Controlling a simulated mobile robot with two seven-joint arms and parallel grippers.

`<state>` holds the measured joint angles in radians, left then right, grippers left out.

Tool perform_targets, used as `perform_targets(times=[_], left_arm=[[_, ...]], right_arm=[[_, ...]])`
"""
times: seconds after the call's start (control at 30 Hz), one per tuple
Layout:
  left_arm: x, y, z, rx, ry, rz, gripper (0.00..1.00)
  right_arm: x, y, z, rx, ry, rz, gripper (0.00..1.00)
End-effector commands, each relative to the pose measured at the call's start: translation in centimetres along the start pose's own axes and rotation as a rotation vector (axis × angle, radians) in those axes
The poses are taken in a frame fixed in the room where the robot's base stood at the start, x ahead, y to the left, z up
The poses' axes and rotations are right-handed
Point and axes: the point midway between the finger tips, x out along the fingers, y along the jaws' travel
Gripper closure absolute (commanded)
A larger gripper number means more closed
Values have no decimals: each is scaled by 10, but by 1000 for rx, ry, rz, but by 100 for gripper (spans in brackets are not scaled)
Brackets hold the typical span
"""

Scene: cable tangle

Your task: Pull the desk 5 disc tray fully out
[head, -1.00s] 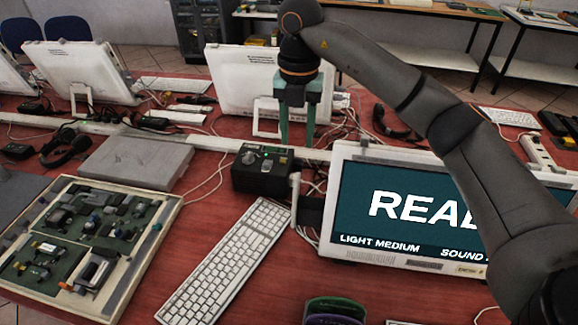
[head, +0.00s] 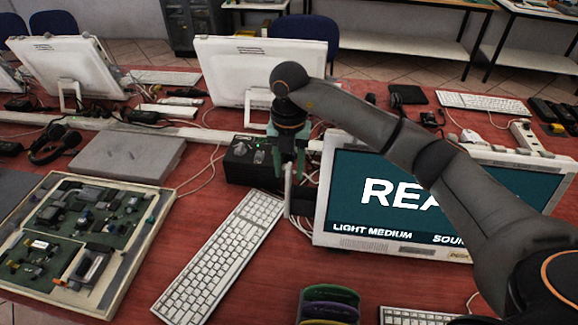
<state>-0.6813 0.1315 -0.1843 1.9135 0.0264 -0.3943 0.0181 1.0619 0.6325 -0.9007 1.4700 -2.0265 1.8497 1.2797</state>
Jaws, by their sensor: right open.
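A white all-in-one computer (head: 322,215) stands at centre right, its screen showing large letters, partly covered by my right arm. A dark, flat piece (head: 302,206) sticks out from its left side; it looks like the disc tray, but I cannot tell how far out it is. My right gripper (head: 288,165), with green fingers, points down just left of the computer's upper left corner, above and behind that piece. It is open, with nothing seen between its fingers. It appears apart from the dark piece. My left gripper is out of view.
A black box with knobs (head: 240,162) stands just left of the gripper, with loose cables around. A white keyboard (head: 222,258) lies in front. A circuit board panel (head: 85,235) and a grey closed case (head: 128,155) are at left. Coloured cases (head: 330,300) stand at the front.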

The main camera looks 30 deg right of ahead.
Motion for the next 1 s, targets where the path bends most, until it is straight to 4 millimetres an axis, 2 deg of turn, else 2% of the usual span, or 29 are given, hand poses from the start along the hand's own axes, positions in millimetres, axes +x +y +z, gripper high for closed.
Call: perform_targets(times=[0.17,0.53,1.0], left_arm=[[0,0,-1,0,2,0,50],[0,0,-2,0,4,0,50],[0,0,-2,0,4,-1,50]], right_arm=[[0,0,0,0,0,0,57],[0,0,0,0,0,0,99],[-1,0,0,0,0,0,100]])
